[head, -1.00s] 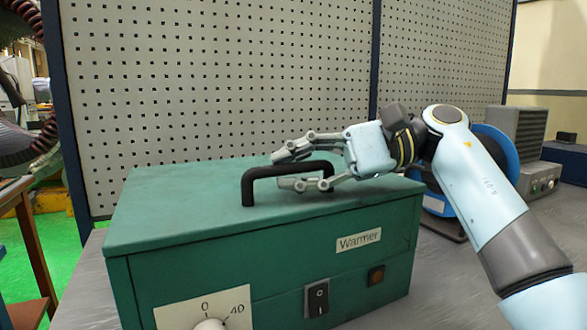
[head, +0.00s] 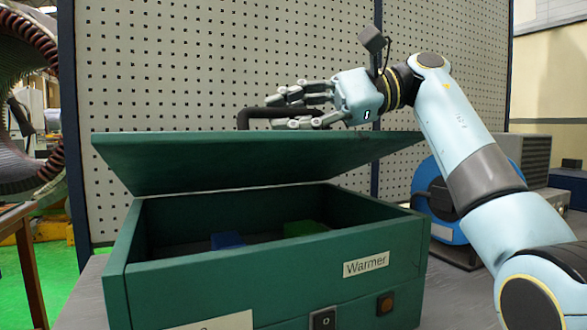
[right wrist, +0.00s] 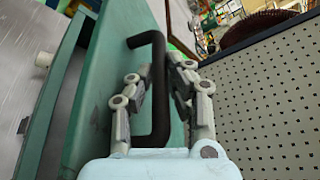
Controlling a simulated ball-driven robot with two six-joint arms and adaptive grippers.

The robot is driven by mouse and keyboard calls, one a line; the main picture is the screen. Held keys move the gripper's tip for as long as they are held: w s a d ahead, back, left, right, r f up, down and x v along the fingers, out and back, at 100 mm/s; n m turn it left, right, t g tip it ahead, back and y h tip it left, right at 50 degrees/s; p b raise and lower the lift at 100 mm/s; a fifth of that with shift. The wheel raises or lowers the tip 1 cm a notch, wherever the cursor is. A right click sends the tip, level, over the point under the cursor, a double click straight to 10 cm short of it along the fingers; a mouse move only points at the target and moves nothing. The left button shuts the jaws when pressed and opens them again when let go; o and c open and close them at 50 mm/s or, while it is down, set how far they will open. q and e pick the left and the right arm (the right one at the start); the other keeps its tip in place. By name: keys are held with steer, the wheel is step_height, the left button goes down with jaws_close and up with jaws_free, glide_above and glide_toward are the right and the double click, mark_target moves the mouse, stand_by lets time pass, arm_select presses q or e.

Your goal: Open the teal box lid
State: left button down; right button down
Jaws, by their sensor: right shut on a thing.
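The teal box (head: 225,277), labelled "Warmer", stands on the grey bench with its front toward me. Its teal lid (head: 205,165) is raised at the front and slopes down toward the back, leaving the inside showing. My right gripper (head: 284,110) is shut on the black handle (head: 247,114) on top of the lid. In the right wrist view the handle (right wrist: 158,100) lies between the two fingers (right wrist: 161,75). My left gripper is not in view.
Inside the box are a blue thing (head: 228,239) and a green thing (head: 304,228), partly hidden by the front wall. A perforated panel (head: 220,60) stands behind. A blue reel (head: 440,205) and a grey unit (head: 530,155) stand to the right.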

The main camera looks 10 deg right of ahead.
steer(key=w+a+r+m, duration=0.1)
steer(key=w+r, duration=0.3)
steer(key=r, duration=0.1)
steer(key=shift+a+r+g, duration=0.2)
steer(key=shift+r+g, duration=0.1)
steer(key=shift+r, duration=0.1)
steer(key=c, duration=1.3)
jaws_free()
steer(key=shift+d, duration=0.1)
steer(key=v, duration=1.2)
steer(key=shift+s+r, duration=0.15)
